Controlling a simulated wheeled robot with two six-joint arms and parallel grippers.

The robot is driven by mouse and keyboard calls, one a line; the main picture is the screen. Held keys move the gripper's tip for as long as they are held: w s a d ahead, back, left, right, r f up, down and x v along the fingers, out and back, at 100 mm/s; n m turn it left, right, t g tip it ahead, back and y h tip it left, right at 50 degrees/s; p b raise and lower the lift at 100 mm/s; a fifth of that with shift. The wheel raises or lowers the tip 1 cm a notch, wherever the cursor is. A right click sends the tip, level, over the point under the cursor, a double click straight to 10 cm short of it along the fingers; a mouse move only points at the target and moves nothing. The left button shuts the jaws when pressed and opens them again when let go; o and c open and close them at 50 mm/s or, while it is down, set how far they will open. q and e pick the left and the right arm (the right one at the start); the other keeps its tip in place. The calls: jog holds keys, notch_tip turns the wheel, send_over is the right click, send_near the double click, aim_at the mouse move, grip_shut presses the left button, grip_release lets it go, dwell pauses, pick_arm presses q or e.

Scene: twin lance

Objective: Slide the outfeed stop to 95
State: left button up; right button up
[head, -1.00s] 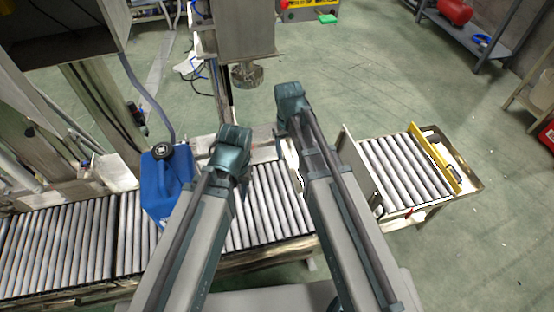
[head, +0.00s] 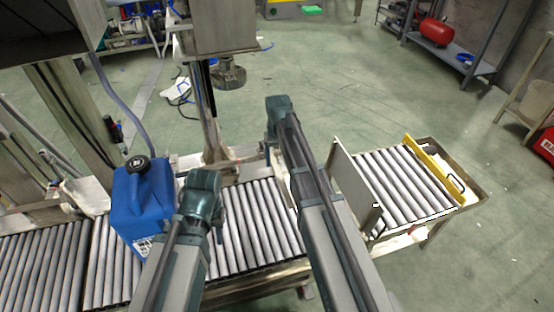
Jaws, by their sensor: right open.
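The outfeed stop appears to be the yellow bar (head: 432,170) across the far right end of the short outfeed roller table (head: 388,186). No scale figures are readable. My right gripper (head: 279,108) is left of this table, well apart from the yellow bar. Its jaws are open and look empty, though the fingers are mostly hidden. My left gripper (head: 203,190) is over the main roller conveyor, just right of the blue canister, farther from the stop. Its fingers are hidden.
A blue canister (head: 150,200) stands on the main conveyor (head: 255,225). An upright grey plate (head: 352,190) stands at the left end of the outfeed table. A filling column with a metal head (head: 228,76) rises behind. Open floor lies behind the outfeed table.

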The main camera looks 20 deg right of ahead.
aim_at(278, 171)
jog(key=shift+f+b, duration=3.5)
jog(key=shift+f, duration=0.25)
jog(key=shift+c, duration=0.3)
grip_shut()
